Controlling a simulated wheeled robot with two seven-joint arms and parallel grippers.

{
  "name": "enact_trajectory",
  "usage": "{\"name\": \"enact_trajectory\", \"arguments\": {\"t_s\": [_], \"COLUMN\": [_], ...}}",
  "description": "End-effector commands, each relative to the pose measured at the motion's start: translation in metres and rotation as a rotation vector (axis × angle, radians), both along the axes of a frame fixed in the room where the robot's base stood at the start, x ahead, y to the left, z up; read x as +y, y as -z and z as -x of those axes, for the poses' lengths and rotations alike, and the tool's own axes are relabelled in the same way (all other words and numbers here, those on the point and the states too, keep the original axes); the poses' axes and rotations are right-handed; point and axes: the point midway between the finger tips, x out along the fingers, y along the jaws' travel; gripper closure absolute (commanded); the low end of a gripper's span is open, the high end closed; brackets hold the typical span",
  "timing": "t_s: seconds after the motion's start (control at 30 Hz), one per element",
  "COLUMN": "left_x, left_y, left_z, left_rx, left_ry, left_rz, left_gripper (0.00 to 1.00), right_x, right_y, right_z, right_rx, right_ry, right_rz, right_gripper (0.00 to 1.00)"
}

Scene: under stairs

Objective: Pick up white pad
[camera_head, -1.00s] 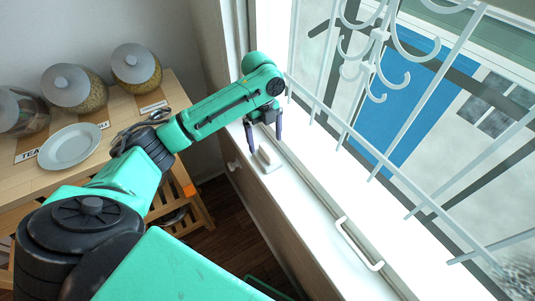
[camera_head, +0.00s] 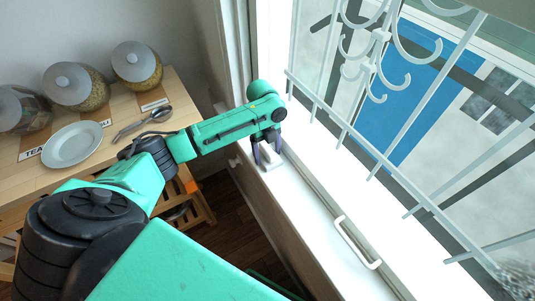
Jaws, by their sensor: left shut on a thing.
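The white pad (camera_head: 268,160) is a small pale block on the white window sill, near the window's left end. My left gripper (camera_head: 267,160) reaches down over it from the left, with its dark fingers on either side of the pad. The gripper is shut on the pad, and the fingers hide part of it. The pad appears to be at sill level; I cannot tell whether it is clear of the surface. My right gripper is out of view.
A white handle (camera_head: 357,243) stands on the sill (camera_head: 310,215) toward the lower right. White window bars (camera_head: 365,160) rise along the sill's far side. At left, a wooden table (camera_head: 175,95) holds a plate (camera_head: 72,145), a spoon (camera_head: 142,122) and several jars (camera_head: 137,65).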

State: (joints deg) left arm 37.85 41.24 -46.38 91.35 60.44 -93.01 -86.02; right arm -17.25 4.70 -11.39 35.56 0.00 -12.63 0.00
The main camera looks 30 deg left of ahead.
Motion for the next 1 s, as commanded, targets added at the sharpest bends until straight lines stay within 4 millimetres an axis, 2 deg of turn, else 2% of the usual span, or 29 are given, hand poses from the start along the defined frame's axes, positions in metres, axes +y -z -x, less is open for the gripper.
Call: {"name": "enact_trajectory", "arguments": {"t_s": [0.17,0.27,0.37,0.73,0.8,0.9,1.0], "left_x": [0.0,0.0,0.0,0.0,0.001,0.001,0.0], "left_y": [-0.004,-0.015,-0.033,-0.144,-0.166,-0.186,-0.196], "left_z": [0.0,-0.001,-0.001,-0.001,-0.002,-0.001,-0.001], "left_rx": [-0.001,-0.004,-0.005,-0.006,-0.006,-0.004,-0.002], "left_ry": [0.0,0.0,0.002,0.0,-0.001,-0.001,-0.001], "left_rz": [0.0,0.0,0.0,0.001,-0.001,-0.002,-0.001], "left_gripper": [0.75,0.75,0.75,0.75,0.75,0.75,0.75], "right_x": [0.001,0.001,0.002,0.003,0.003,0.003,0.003], "right_y": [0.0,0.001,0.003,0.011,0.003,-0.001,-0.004], "right_z": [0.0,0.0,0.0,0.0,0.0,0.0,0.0], "right_rx": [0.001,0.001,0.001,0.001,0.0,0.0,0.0], "right_ry": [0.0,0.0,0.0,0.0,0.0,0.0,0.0], "right_rz": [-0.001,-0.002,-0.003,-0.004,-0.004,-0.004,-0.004], "right_gripper": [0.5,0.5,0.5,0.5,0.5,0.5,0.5]}}
